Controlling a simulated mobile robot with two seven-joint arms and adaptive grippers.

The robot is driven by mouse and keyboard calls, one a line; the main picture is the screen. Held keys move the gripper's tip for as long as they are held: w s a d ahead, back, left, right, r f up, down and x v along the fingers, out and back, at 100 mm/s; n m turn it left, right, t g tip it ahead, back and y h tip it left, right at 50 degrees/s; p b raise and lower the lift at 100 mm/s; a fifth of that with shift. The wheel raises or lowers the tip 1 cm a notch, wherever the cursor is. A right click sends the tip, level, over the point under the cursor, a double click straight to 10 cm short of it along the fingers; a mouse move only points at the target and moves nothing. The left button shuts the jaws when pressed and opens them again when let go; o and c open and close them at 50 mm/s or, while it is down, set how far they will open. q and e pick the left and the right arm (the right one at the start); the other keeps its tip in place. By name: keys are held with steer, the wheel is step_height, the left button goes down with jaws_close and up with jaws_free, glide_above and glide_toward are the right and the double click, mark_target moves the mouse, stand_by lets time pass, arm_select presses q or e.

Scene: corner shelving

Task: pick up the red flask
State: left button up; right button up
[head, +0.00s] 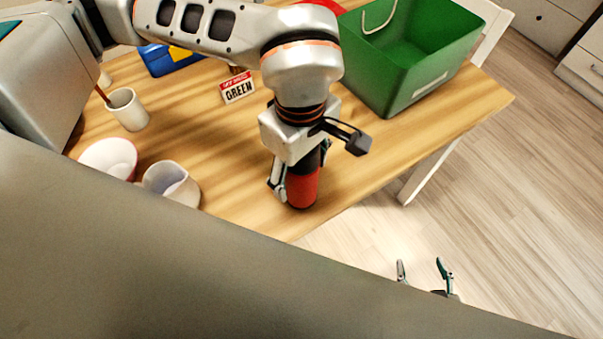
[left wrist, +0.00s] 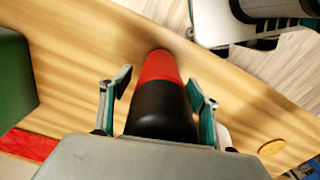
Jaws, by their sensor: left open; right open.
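The red flask (head: 302,188) stands on the wooden table near its front edge in the head view. My left gripper (head: 297,180) is over it from above and hides its upper part. In the left wrist view the flask (left wrist: 160,68) shows a red body and a black top. The fingers of my left gripper (left wrist: 160,92) are open, one on each side of the flask, with gaps visible between fingers and flask. My right gripper (head: 423,270) is open and empty, low over the floor beyond the table's front edge.
A green bin (head: 415,75) stands at the back right of the table (head: 230,155). A white jug (head: 172,184), a bowl (head: 108,157) and a cup (head: 128,110) with a stick are to the left.

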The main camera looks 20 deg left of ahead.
arm_select(q)
steer(key=c, duration=1.6)
steer(key=shift+r, duration=0.1)
